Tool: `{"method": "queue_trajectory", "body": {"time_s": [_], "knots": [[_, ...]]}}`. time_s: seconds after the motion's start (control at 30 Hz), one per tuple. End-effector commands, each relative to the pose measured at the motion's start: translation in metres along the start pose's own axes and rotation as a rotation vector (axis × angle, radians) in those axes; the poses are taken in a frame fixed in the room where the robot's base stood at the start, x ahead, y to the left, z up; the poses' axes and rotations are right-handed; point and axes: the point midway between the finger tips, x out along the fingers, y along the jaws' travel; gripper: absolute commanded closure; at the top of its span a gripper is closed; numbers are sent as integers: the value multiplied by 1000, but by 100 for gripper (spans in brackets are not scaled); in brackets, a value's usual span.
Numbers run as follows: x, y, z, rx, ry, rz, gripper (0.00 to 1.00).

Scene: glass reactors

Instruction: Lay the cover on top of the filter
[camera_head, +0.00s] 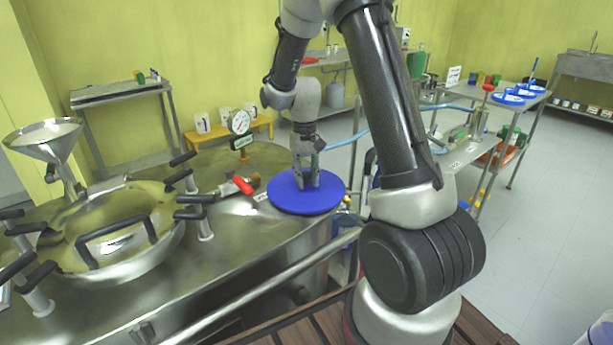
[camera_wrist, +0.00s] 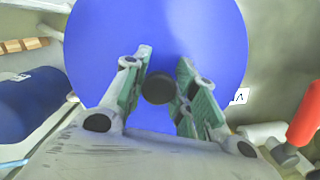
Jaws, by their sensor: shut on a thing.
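The cover is a round blue disc (camera_head: 307,197) at the right end of the steel vessel top in the head view. In the wrist view the disc (camera_wrist: 205,45) fills the upper middle, with a dark round knob (camera_wrist: 158,88) at its centre. My gripper (camera_head: 308,183) points down at the disc's middle and is shut on the knob; its green-padded fingers (camera_wrist: 158,95) stand on either side of it. I cannot make out the filter; whatever lies under the disc is hidden. I cannot tell whether the disc touches a surface below.
A red-handled valve (camera_head: 242,185) and a pressure gauge (camera_head: 239,122) stand left of the disc. A round hatch (camera_head: 125,240) with black clamps and a steel funnel (camera_head: 45,137) are further left. A blue cylinder (camera_wrist: 35,102) is at the wrist view's left. A metal rail (camera_head: 270,283) runs along the front.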

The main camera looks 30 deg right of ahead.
Motion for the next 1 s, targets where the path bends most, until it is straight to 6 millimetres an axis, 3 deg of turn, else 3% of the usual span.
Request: {"method": "queue_trajectory", "body": {"time_s": [0.33, 0.37, 0.5, 0.83, 1.0], "knots": [[7, 0, -1, 0, 1, 0, 100], [7, 0, -1, 0, 1, 0, 71], [7, 0, -1, 0, 1, 0, 47], [5, 0, -1, 0, 1, 0, 47], [-18, 0, -2, 0, 5, -1, 47]]}}
